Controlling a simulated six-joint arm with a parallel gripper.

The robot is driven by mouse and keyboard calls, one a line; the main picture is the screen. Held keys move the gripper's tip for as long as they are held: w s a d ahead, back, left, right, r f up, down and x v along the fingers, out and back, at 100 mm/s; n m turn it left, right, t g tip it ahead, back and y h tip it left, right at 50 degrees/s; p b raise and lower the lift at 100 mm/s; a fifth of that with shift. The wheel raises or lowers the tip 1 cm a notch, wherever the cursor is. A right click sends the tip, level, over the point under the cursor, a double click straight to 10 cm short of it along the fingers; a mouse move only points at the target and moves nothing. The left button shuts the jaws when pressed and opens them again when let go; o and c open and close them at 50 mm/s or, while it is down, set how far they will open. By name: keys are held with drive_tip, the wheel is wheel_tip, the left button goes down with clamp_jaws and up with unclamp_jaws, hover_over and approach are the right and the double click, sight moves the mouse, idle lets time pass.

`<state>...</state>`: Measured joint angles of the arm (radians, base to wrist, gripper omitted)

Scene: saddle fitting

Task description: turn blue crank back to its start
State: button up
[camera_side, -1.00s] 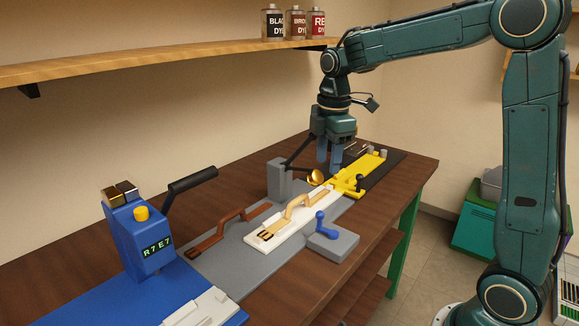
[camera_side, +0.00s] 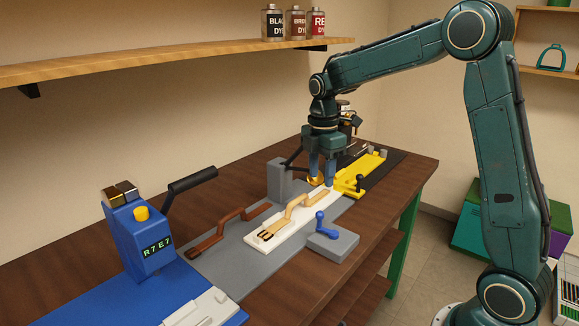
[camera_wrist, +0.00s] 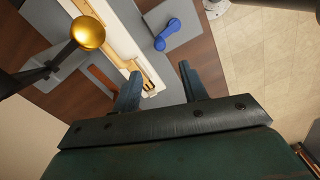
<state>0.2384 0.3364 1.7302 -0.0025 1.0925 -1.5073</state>
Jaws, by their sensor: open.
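The blue crank (camera_side: 324,226) stands on a grey block at the front edge of the bench, with its knob at the upper end. It also shows in the wrist view (camera_wrist: 166,35), on its grey block beyond my fingertips. My gripper (camera_side: 322,183) is open and empty, fingers pointing down above the far end of the white plate, behind the crank and apart from it. In the wrist view its two fingers (camera_wrist: 158,82) are spread, with the white plate and tan strap between and beyond them.
A brass ball (camera_wrist: 88,33) on a dark arm is close beside my gripper. A yellow fixture (camera_side: 365,172) with a dark knob lies just right of it. A white plate (camera_side: 270,241) with a tan strap lies left of the crank. A blue machine (camera_side: 145,240) stands at the left.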

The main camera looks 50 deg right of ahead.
sight(320, 212)
wheel_tip(320, 212, down, 11)
drive_tip(key=shift+s, duration=0.1)
idle(0.4)
clamp_jaws()
